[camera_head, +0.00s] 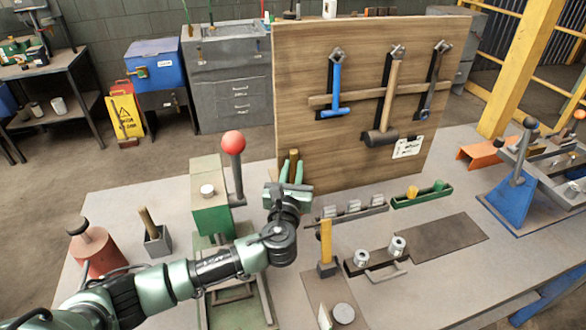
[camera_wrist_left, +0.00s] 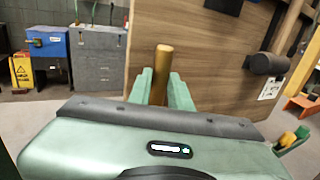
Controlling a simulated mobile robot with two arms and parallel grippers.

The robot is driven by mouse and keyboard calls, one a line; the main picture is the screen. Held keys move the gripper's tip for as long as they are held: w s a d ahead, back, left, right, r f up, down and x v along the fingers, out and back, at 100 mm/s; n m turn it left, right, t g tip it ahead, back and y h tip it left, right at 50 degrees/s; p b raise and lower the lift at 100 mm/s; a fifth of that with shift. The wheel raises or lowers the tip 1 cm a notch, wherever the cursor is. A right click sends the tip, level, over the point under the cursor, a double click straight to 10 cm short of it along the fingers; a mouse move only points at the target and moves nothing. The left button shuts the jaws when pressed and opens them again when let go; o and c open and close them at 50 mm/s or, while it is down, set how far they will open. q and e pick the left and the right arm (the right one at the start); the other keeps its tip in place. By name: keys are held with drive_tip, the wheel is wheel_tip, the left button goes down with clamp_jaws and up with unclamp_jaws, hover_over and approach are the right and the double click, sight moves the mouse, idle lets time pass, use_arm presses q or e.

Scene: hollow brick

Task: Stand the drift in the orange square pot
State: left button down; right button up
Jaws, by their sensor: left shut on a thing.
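My left gripper (camera_head: 293,172) is shut on a brown, brass-like rod, the drift (camera_head: 294,157), in front of the wooden tool board. The rod stands roughly upright and its top sticks up between the green fingers. In the left wrist view the drift (camera_wrist_left: 162,70) shows between the fingertips (camera_wrist_left: 160,90); its lower end is hidden by the gripper body. I cannot make out an orange square pot for certain. My right gripper is not in view.
The wooden board (camera_head: 300,90) with hanging hammers rises just behind the gripper. A green press with a red-knobbed lever (camera_head: 233,143) stands left of it.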

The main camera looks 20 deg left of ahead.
use_arm(q)
wheel_tip(320, 180, down, 7)
drive_tip(key=b, duration=0.4)
drive_tip(key=shift+b, duration=0.4)
idle(2.9)
drive_tip(key=c, duration=1.2)
unclamp_jaws()
drive_tip(key=shift+s+f, duration=0.1)
drive_tip(key=shift+f, duration=0.05)
drive_tip(key=s+d, duration=0.1)
drive_tip(key=s, duration=0.6)
drive_tip(key=shift+s+d+b, duration=0.25)
drive_tip(key=shift+b, duration=0.15)
